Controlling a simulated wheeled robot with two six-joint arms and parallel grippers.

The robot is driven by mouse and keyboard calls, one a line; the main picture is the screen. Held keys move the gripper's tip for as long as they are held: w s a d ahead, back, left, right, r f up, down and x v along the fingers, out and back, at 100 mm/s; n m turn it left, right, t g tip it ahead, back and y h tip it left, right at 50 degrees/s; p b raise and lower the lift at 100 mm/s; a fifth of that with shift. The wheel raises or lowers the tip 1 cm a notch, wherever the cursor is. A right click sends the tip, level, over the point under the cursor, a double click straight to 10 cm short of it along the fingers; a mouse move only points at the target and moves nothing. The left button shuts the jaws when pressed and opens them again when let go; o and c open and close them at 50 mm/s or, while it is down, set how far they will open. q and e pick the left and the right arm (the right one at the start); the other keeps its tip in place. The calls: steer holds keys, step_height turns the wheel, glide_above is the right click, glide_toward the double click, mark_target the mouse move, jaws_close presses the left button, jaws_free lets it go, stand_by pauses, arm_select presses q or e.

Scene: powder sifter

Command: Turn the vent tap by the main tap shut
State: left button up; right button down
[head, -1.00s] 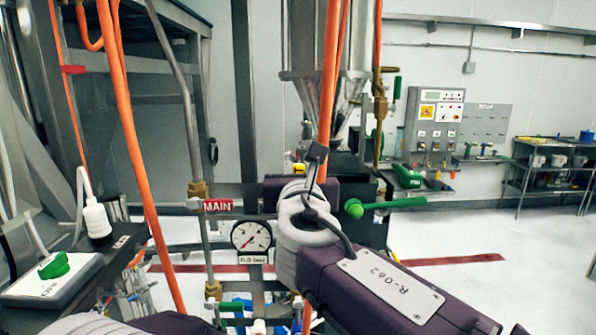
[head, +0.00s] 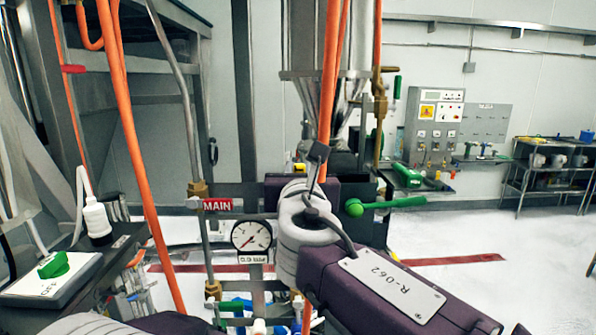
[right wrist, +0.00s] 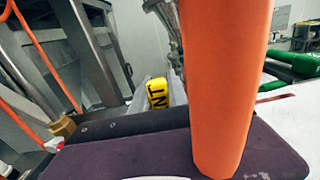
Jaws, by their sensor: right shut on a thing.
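The red MAIN sign (head: 217,205) hangs beside a brass fitting (head: 198,188) on the pipe at the left of centre. In the right wrist view a yellow tag (right wrist: 158,92), lettering partly readable as "NT", shows just beyond the gripper body. My left gripper is out of view; only part of my left arm shows at the bottom left.
An orange hose (head: 331,80) hangs close by my right gripper and fills much of the right wrist view (right wrist: 222,80). A green lever (head: 395,203) sticks out to the right. A round gauge (head: 251,236) is left of my wrist.

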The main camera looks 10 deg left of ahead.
steer(key=w+d+f+m+b, duration=0.1)
steer(key=d+f+m+b, duration=0.4)
steer(key=m+b, duration=0.9)
steer(key=shift+w+f+m, duration=0.3)
steer(key=shift+f+m, duration=0.1)
steer(key=shift+m, duration=1.5)
steer(key=shift+d, duration=0.1)
steer(key=c, duration=1.3)
jaws_free()
steer(key=shift+s, duration=0.1)
